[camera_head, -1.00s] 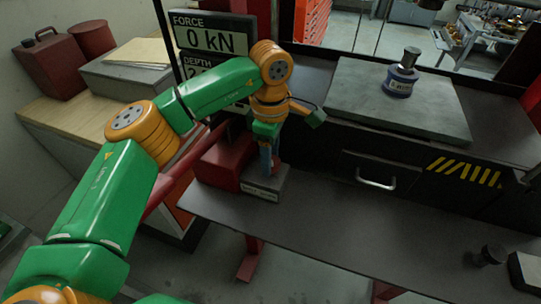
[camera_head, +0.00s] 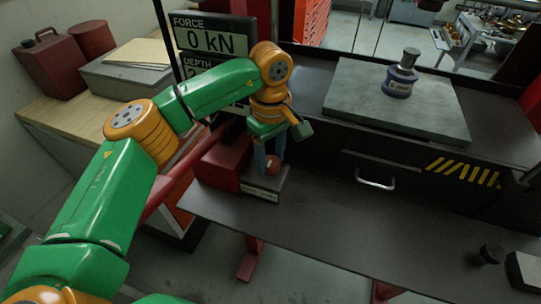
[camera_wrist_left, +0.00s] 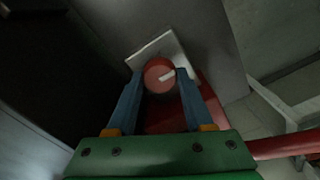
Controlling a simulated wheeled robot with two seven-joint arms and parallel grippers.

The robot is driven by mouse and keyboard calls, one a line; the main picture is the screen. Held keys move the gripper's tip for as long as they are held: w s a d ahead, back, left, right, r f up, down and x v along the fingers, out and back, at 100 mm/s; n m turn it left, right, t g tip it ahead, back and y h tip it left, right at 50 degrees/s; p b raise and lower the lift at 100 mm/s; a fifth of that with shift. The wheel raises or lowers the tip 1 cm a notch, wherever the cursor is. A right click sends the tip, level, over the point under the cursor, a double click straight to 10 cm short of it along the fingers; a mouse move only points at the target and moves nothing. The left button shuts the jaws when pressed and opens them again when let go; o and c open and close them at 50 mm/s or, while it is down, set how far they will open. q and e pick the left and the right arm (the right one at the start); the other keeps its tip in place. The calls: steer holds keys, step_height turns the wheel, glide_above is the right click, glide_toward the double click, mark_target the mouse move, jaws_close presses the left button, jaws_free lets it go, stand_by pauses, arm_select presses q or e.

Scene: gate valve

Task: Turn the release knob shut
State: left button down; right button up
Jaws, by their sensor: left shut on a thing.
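The release knob (camera_head: 272,166) is a round red knob on a small grey block at the front of the red pump unit (camera_head: 222,163). In the left wrist view the knob (camera_wrist_left: 156,72) shows a white pointer mark on its right side, tilted slightly upward. My left gripper (camera_head: 271,160) reaches down over it with one blue finger on each side. In the left wrist view my left gripper (camera_wrist_left: 159,76) is shut on the knob. My right gripper is not in view.
The display (camera_head: 214,36) reads FORCE 0 kN; its depth value is partly hidden by my arm. A blue-banded weight-like part (camera_head: 400,76) stands on the grey plate (camera_head: 350,92). A dark knob-shaped object (camera_head: 490,254) lies at the right. The front ledge (camera_head: 330,232) is mostly clear.

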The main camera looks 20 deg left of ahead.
mark_target(270, 160)
arm_select(q)
steer(key=shift+r, duration=0.1)
steer(key=shift+c, duration=1.4)
jaws_free()
step_height(270, 160, up, 7)
steer(key=shift+r+b, duration=0.1)
steer(key=shift+b, duration=0.5)
